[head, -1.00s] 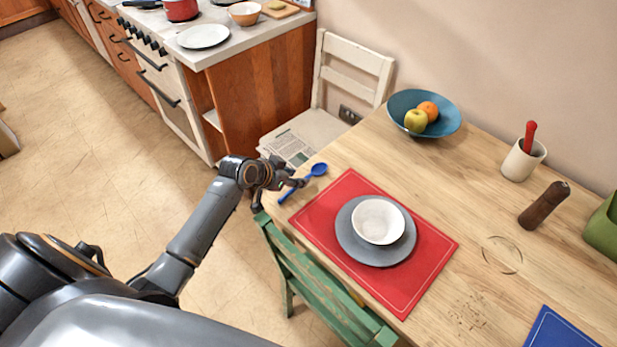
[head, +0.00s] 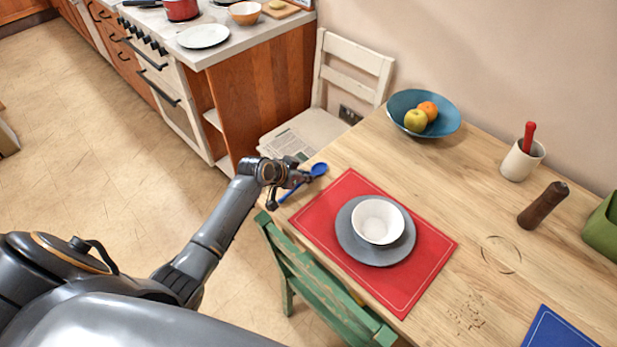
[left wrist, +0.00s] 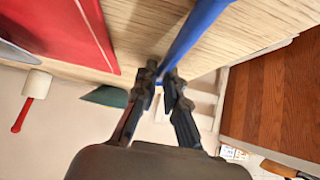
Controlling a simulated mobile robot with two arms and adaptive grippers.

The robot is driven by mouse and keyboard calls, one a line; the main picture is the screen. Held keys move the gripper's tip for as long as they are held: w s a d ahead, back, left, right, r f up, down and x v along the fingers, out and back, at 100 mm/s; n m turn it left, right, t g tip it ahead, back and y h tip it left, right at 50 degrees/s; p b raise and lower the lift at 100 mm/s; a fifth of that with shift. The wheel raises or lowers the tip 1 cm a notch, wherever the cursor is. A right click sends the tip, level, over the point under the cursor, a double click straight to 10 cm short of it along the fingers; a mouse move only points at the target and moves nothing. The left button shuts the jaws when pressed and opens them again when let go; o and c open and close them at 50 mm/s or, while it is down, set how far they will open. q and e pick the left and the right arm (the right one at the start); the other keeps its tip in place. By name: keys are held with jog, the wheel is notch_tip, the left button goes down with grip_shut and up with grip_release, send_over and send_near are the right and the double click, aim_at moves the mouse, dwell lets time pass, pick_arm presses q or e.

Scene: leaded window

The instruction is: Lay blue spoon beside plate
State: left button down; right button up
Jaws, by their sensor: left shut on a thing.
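The blue spoon (head: 319,169) is at the table's near-left corner, left of the red placemat, its bowl pointing to the back right. The grey plate (head: 350,240) lies on the placemat with a white bowl on it. My left gripper (head: 303,179) is at the spoon, and its fingers cover part of the handle. In the left wrist view, the fingertips (left wrist: 160,76) are closed on the blue spoon (left wrist: 196,28), just off the wooden top. I cannot tell whether the spoon still touches the table. My right gripper is out of view.
The red placemat (head: 425,262) is close to the right of the spoon. A green chair (head: 300,275) stands at the near edge and a white chair (head: 350,75) at the far left. A fruit bowl (head: 450,122), white cup (head: 521,162) and brown mill (head: 543,206) stand farther back.

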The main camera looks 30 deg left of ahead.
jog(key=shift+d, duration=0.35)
